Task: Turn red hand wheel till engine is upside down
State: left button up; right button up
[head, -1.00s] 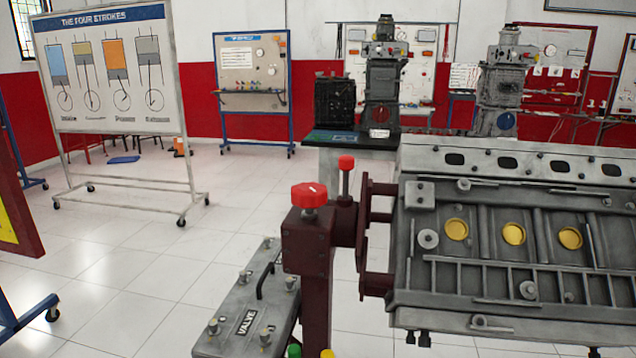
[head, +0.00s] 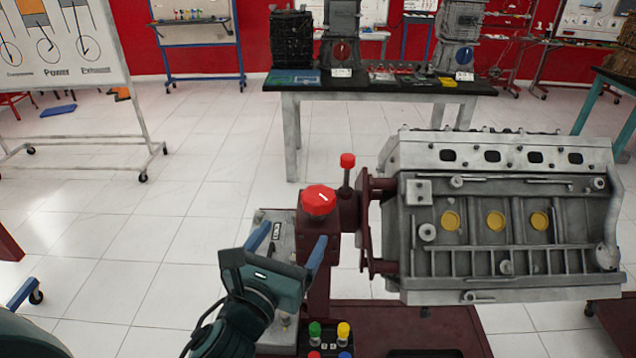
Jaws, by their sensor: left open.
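A smaller red knob (head: 347,161) stands on a stem behind the wheel. My left gripper (head: 290,243) is open, its two blue fingers apart, just left of and below the wheel. It looks empty; I cannot tell if a finger touches the post. My right gripper is not in view.
A grey valve cover (head: 274,228) lies behind my left gripper. Green and yellow knobs (head: 329,331) are low in front of the post. A black-topped table (head: 380,86) with engine models stands behind.

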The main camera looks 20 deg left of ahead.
aim_at(310, 204)
pick_arm(q)
jog(key=w, duration=0.4)
jog(key=w+p, duration=0.1)
jog(key=w, duration=0.3)
jog(key=w+p, duration=0.1)
jog(key=w, duration=0.3)
jog(key=shift+w+d, duration=0.35)
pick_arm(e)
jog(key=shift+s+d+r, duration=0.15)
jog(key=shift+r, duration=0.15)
pick_arm(q)
jog(key=c, duration=1)
jog(key=shift+a+m+h, duration=0.1)
jog(key=shift+m+h, duration=0.4)
jog(key=shift+h, duration=0.3)
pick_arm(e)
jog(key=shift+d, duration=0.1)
